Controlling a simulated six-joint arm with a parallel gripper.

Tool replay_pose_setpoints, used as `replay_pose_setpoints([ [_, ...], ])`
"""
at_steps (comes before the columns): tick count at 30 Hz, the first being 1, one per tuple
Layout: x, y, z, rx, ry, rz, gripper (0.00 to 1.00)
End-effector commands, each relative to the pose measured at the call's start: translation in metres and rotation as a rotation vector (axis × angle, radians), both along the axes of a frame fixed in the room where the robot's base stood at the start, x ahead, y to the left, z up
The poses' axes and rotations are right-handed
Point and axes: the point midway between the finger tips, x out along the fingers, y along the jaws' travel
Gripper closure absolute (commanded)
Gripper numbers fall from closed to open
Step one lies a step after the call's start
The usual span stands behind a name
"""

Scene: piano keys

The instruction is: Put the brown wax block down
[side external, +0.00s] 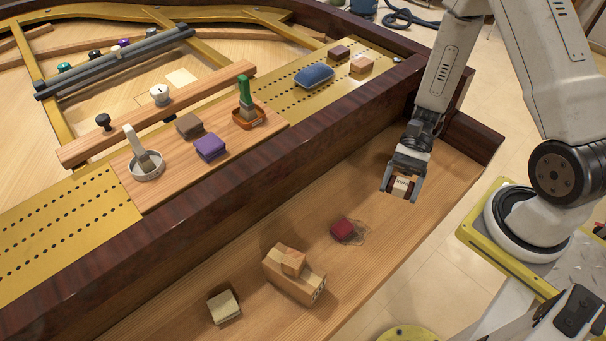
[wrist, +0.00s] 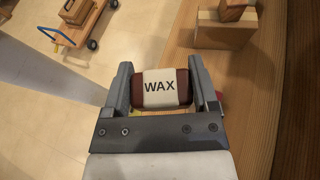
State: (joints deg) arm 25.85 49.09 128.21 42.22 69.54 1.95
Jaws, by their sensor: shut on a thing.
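The brown wax block (wrist: 160,88) has a pale band marked "WAX". My gripper (wrist: 160,85) is shut on it, with one finger at each end of the block. In the side external view my gripper (side external: 402,186) holds the wax block (side external: 401,187) in the air over the right part of the wooden key bed (side external: 440,170). In that view the block is partly covered by the fingers. A gap between the block and the wood appears, but its height is hard to tell.
A dark red block (side external: 345,230) lies on the bed, left of my gripper. A wooden block with a smaller one on top (side external: 295,277) and a beige block (side external: 223,307) lie further left. A raised dark rail (side external: 250,165) runs behind. The bed's right end is clear.

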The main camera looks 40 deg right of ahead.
Motion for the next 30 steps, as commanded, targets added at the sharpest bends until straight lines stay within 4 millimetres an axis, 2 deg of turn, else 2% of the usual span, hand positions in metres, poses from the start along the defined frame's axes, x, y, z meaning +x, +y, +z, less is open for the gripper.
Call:
replay_pose_setpoints([
  [6, -0.036, -0.011, -0.010, 0.001, 0.001, 0.239, 0.82],
  [15, -0.079, -0.036, -0.018, 0.001, 0.000, 0.571, 0.82],
  [24, -0.111, -0.067, -0.022, 0.001, 0.001, 0.902, 0.82],
  [30, -0.126, -0.089, -0.024, 0.003, 0.001, 1.117, 0.82],
])
